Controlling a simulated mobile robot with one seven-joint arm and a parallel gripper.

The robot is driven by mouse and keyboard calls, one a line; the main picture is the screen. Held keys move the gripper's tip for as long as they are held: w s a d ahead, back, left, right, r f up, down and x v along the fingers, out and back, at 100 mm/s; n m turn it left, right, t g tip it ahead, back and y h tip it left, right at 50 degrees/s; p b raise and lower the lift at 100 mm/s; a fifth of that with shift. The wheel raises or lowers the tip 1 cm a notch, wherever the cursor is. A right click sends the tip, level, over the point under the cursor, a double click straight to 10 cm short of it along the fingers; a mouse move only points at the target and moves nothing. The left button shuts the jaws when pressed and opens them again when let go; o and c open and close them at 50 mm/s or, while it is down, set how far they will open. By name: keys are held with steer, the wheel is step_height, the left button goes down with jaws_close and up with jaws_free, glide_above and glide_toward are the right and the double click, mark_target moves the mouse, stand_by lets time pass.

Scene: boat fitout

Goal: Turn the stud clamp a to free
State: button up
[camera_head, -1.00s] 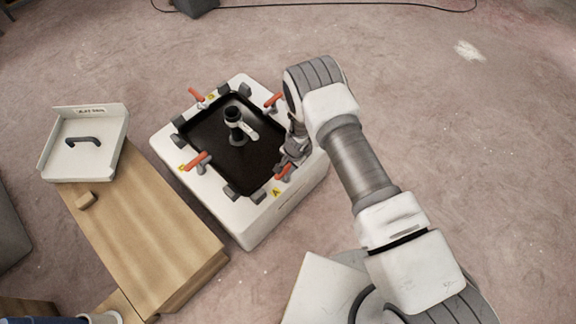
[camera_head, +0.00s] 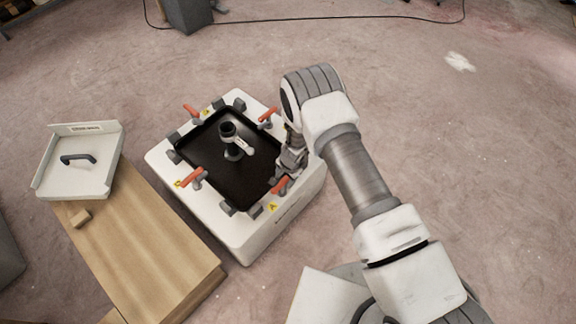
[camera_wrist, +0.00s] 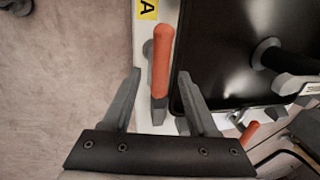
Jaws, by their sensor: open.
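The stud clamp a is an orange-handled clamp (camera_wrist: 162,62) beside the yellow label "A" (camera_wrist: 147,9) on the white box rim. In the wrist view its handle runs up and down between my gripper's (camera_wrist: 159,82) two open fingers, with a gap visible on both sides. In the head view the orange handle (camera_head: 280,185) shows at the box's near right corner, beside my gripper (camera_head: 289,172), whose fingertips are hard to make out there. The clamp's grey base is partly visible below the handle.
The white box (camera_head: 240,235) has a black recessed tray (camera_head: 215,180) with an upright black fitting (camera_head: 229,138). Other orange clamps (camera_head: 193,177) sit around its rim. A wooden bench (camera_head: 150,240) with a white lid-like panel (camera_head: 95,180) stands to the left. Open floor lies right.

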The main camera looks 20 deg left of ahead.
step_height(320, 180, up, 16)
steer(key=s+d+p, duration=0.1)
steer(key=d+p, duration=0.1)
steer(key=p, duration=0.2)
steer(key=shift+d+f, duration=0.25)
steer(key=shift+d, duration=0.1)
steer(key=shift+s, duration=0.1)
